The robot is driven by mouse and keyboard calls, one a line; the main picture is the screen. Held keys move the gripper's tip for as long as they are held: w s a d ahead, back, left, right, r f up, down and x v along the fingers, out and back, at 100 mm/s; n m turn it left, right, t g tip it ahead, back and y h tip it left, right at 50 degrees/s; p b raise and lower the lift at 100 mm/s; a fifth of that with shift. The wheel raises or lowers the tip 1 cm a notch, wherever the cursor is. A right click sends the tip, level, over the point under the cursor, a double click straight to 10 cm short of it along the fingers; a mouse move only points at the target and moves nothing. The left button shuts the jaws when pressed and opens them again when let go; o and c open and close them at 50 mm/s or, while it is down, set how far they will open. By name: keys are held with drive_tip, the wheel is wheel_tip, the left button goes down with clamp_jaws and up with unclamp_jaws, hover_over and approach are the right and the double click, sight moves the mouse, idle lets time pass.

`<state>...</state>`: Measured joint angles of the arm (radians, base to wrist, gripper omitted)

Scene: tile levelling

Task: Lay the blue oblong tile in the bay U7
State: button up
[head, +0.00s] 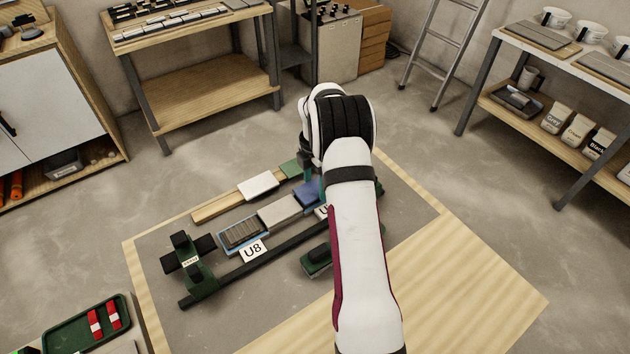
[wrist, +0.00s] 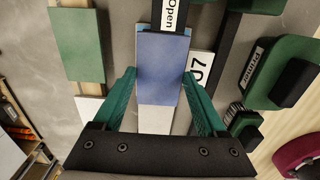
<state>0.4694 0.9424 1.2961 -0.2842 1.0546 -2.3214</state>
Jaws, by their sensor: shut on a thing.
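The blue oblong tile (wrist: 164,72) lies between the teal fingers of my gripper (wrist: 160,76) in the wrist view, and the gripper is shut on it. In the head view the blue tile (head: 307,194) shows just left of my arm, in line with a pale grey tile (head: 280,212). The U7 label (wrist: 199,68) is right beside the tile in the wrist view. The tile covers most of bay U7; a light blue edge (wrist: 188,31) shows at its far end. I cannot tell whether the tile rests in the bay or is just above it.
The U8 bay (head: 242,235) with a ribbed grey bed lies to the left. A white tile (head: 258,184) and a green tile (head: 291,168) lie on a wooden strip behind. A dark rail (head: 256,264) and green blocks (wrist: 277,72) stand near.

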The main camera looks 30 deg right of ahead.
drive_tip(key=shift+f, duration=0.45)
idle(0.6)
drive_tip(key=o, duration=0.9)
drive_tip(key=shift+r, duration=4)
